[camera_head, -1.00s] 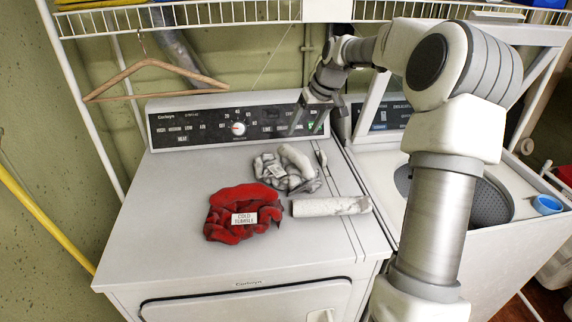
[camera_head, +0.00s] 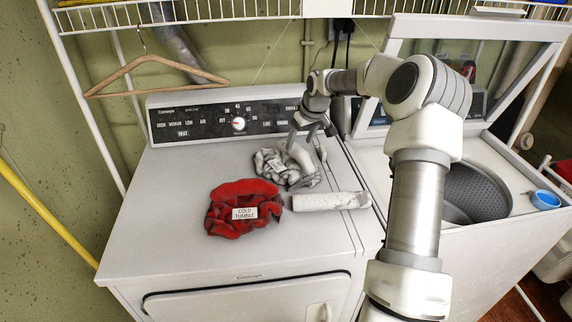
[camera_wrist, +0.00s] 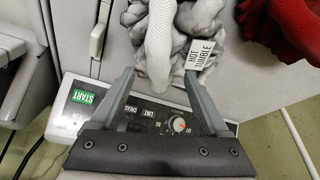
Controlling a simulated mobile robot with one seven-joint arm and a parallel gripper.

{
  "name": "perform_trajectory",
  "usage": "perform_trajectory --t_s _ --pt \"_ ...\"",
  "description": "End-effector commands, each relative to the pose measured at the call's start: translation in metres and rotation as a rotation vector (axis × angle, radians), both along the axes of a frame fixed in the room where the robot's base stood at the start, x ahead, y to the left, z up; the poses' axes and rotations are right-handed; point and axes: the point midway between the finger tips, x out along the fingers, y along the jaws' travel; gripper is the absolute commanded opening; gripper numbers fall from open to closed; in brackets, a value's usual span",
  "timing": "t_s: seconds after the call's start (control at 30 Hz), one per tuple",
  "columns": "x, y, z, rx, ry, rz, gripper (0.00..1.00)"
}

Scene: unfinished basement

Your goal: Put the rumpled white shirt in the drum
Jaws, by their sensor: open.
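The rumpled white shirt (camera_head: 285,166), white and grey with a tag, lies bunched on the dryer top near its control panel. In the wrist view the shirt (camera_wrist: 141,42) shows a "HOT TUMBLE" tag. My gripper (camera_head: 312,130) is just behind the shirt, by the panel. In the wrist view my gripper (camera_wrist: 158,78) is open, its fingertips apart and directed at the shirt's near edge; nothing is held. Whether the tips touch the cloth is unclear. The drum (camera_head: 478,193), grey and perforated, is in the open washer at right; my arm hides part of its left side.
A red cloth (camera_head: 243,209) tagged "COLD TUMBLE" and a white roll (camera_head: 328,201) lie on the dryer top (camera_head: 165,220). The washer lid (camera_head: 510,60) stands raised. A blue cap (camera_head: 545,200) sits right of the drum. A wire shelf (camera_head: 200,18) runs overhead, with a wooden hanger (camera_head: 150,68) at left.

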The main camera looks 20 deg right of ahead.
Motion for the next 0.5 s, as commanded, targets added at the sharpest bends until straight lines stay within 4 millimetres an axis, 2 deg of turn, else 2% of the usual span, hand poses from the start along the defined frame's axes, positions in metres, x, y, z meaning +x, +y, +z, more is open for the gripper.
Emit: perform_trajectory --t_s 0.33,0.5 --pt "0.014 0.002 -0.039 0.002 0.0 0.0 0.79" --pt "0.018 0.002 -0.048 0.0 0.0 -0.001 0.79"
